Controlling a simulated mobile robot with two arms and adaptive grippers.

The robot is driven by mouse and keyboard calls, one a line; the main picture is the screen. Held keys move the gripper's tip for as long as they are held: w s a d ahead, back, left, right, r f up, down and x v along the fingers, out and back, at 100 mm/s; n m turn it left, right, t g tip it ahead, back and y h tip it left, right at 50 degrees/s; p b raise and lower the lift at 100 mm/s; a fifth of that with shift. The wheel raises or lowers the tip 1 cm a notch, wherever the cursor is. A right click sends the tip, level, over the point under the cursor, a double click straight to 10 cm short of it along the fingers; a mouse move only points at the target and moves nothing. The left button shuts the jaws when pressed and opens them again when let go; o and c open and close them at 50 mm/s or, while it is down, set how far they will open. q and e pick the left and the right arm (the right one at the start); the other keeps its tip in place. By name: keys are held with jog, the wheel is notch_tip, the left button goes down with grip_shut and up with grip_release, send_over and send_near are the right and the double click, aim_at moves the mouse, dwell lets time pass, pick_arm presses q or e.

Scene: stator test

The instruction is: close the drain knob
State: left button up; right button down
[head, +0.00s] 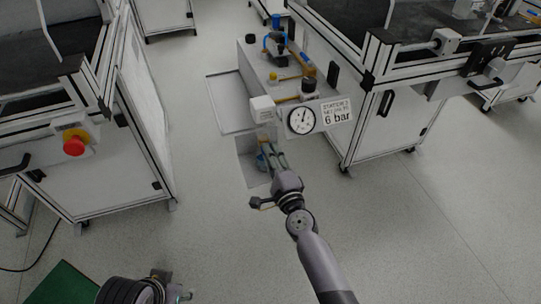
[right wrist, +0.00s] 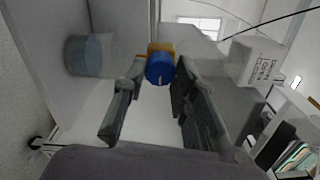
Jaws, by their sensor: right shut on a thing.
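The drain knob (right wrist: 160,69) is a small blue knob below an orange-yellow fitting (right wrist: 161,47) in the right wrist view. My right gripper (right wrist: 157,76) has its two dark fingers on either side of the knob and is shut on it. In the head view my right gripper (head: 268,150) reaches into the open-fronted compartment (head: 247,172) under the pressure gauge (head: 301,121); its fingertips and the knob are hard to make out there. A dark ribbed part of mine shows at the bottom left of the head view, but the left jaws are not clear.
A translucent bluish container (right wrist: 88,55) is beside the fitting. A white labelled box (right wrist: 255,61) is to the right. A sign (head: 337,112) reads 6 bar. Framed benches with a red emergency button (head: 74,145) flank the unit. The floor (head: 420,235) in front is clear.

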jog(key=c, duration=1.3)
grip_release()
jog(key=v, duration=1.2)
